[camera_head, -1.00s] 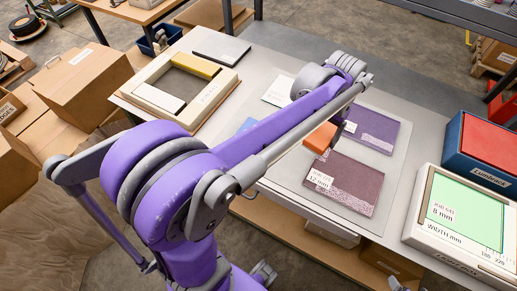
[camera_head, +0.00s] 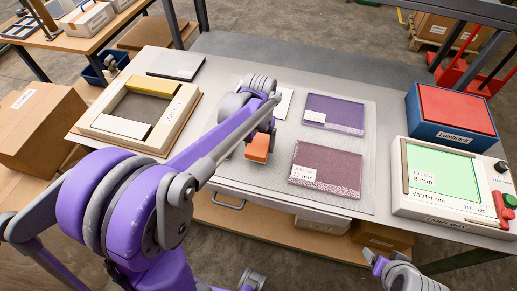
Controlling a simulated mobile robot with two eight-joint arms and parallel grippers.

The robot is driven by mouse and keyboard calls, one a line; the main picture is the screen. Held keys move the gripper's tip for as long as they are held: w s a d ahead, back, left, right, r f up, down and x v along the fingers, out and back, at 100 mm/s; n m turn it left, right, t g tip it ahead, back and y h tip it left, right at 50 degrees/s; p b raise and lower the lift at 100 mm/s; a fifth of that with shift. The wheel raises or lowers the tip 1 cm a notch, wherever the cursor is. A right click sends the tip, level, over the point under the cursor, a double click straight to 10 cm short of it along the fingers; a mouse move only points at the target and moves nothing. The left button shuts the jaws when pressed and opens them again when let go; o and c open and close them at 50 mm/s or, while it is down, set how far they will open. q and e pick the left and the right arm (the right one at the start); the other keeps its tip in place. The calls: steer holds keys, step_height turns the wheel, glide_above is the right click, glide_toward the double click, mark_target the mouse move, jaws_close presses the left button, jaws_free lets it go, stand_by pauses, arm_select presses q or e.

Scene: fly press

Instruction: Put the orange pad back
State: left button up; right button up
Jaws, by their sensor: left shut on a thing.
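The orange pad (camera_head: 258,147) is a small block held at the end of my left arm, above the grey mat in the middle of the table. My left gripper (camera_head: 262,132) is shut on it; the fingers are mostly hidden by the wrist. A cream frame tray (camera_head: 98,124) stands at the table's left, with a yellow block (camera_head: 152,86) at its far side, a white block (camera_head: 122,128) at its near side and a bare dark middle. My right gripper (camera_head: 372,256) shows only in part at the bottom right, over the floor, its jaws unclear.
A purple card (camera_head: 334,112) and a maroon card (camera_head: 326,168) lie on the mat (camera_head: 230,170). A grey plate (camera_head: 176,64) lies behind the tray.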

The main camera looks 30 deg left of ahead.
mark_target(259, 149)
arm_select(q)
steer(key=shift+f, duration=1.6)
steer(key=shift+f, duration=0.15)
steer(key=o, duration=1.2)
steer(key=shift+o, duration=0.2)
